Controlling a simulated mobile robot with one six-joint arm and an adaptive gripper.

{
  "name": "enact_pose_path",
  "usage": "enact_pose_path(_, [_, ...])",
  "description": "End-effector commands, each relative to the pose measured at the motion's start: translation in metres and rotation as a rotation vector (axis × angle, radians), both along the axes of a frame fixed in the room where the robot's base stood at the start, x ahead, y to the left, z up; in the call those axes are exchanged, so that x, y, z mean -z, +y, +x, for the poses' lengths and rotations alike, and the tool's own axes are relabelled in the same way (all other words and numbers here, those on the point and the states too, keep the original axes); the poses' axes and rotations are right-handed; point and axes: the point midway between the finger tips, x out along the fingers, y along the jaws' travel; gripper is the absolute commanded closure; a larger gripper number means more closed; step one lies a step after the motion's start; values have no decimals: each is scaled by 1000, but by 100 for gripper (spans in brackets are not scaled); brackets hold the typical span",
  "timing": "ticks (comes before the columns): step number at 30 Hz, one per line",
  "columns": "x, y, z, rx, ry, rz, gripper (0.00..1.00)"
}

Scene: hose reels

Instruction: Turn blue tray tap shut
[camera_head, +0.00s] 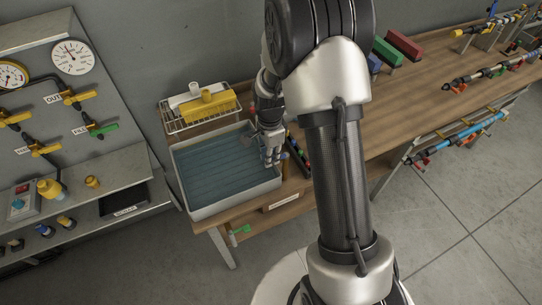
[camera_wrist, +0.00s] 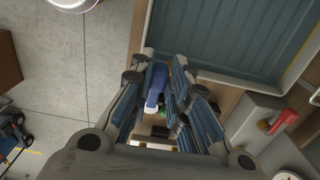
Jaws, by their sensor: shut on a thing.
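The blue tap handle (camera_wrist: 156,84) shows in the wrist view between the fingers of my gripper (camera_wrist: 163,88), beside the tray's rim. The gripper is shut on it. A small green part lies just beyond, mostly hidden by the fingers. The grey tray (camera_head: 236,205) with a ribbed blue-grey bottom stands on the wooden bench in the head view. My gripper (camera_head: 271,158) points down at its right edge there. The tray also fills the upper right of the wrist view (camera_wrist: 143,28). The tap's body and its exact angle are hidden.
A wire rack (camera_head: 183,123) with a yellow item stands behind the tray. A panel with gauges and taps (camera_head: 60,110) stands at left. A red-handled fitting (camera_wrist: 285,118) sits near the gripper in the wrist view. Open floor lies in front of the bench.

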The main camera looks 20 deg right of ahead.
Motion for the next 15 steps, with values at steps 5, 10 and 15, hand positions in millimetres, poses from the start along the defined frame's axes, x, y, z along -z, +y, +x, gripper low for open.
enact_pose_path(5, [0,0,1,14,-1,0,100])
enact_pose_path(10, [0,0,1,15,-1,0,100])
enact_pose_path(15, [0,0,1,15,-2,0,82])
